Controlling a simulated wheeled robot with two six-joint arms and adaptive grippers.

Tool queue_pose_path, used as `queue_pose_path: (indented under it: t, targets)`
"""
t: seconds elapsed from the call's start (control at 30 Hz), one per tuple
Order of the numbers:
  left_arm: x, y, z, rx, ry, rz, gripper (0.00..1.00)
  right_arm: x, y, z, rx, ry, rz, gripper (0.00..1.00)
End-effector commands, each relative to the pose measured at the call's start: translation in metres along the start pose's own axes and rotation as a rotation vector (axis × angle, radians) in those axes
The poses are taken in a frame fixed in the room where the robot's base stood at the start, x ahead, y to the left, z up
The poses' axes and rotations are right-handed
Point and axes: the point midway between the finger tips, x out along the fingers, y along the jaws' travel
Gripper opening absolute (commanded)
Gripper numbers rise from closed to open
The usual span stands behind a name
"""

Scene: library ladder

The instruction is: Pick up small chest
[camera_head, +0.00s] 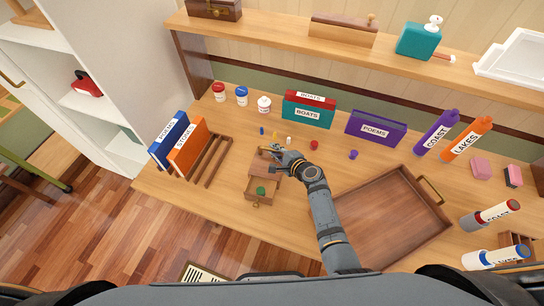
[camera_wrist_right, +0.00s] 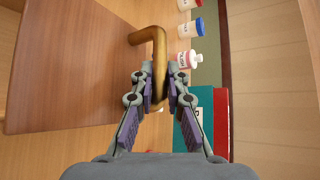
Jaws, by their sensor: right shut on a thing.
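The small chest (camera_head: 266,171) is a brown wooden box left of centre on the desk in the head view. Its front drawer (camera_head: 251,196) stands open, with a green round thing (camera_head: 261,190) inside. My right gripper (camera_head: 272,155) is at the chest's far end. In the right wrist view the chest's brown wooden face (camera_wrist_right: 70,65) fills the left, and a bent brass handle (camera_wrist_right: 157,60) sits between the fingers. The right gripper (camera_wrist_right: 158,92) is shut on this handle. Whether the chest touches the desk is unclear. My left gripper is not in view.
A wooden tray (camera_head: 385,222) lies right of my right arm. A slatted rack (camera_head: 211,162) with books is at the left. Small coloured pieces, including a red one (camera_head: 314,145), lie beyond the chest. Jars and book boxes (camera_head: 307,114) stand at the back.

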Motion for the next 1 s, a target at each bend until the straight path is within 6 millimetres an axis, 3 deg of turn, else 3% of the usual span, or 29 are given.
queue_pose_path:
  t: [0.17,0.53,1.0]
  targets:
    - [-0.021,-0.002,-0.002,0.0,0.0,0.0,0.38,-0.009,-0.019,0.009,0.001,0.0,-0.001,0.0]
    - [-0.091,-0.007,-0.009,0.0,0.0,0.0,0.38,-0.038,-0.08,0.038,0.001,-0.001,-0.001,0.0]
    - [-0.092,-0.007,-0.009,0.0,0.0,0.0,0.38,-0.038,-0.082,0.038,0.001,-0.001,-0.002,0.0]
